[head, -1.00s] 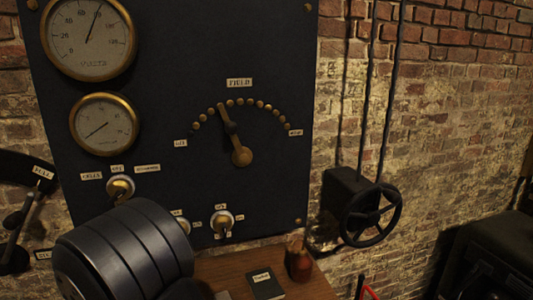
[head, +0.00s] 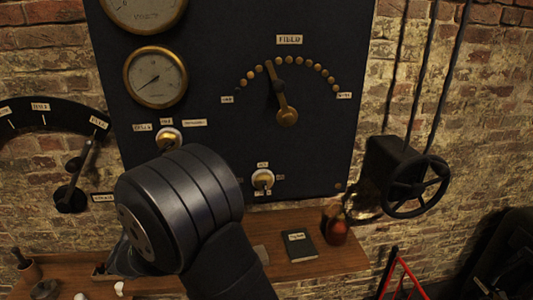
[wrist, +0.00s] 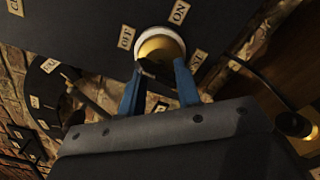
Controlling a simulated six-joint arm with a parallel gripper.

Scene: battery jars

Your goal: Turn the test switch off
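In the wrist view, a switch with a brass dome in a white ring (wrist: 161,46) sits on the dark panel, with OFF and ON plates around it. A dark lever piece (wrist: 150,69) shows at its lower edge. My gripper (wrist: 160,84) has two blue fingers, spread apart, reaching to the lower rim of the switch. The lever piece is near the left finger; I cannot tell if they touch. Another plate below is mostly hidden, so I cannot read the switch's name. In the head view my wrist hides this switch and the fingers.
The head view shows the black panel (head: 220,60), a brass switch (head: 168,139) at upper left, another (head: 262,179) to the right, and the field lever (head: 281,100). Below is a wooden shelf (head: 335,262) with a dark booklet (head: 299,245). A handwheel (head: 416,186) stands right.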

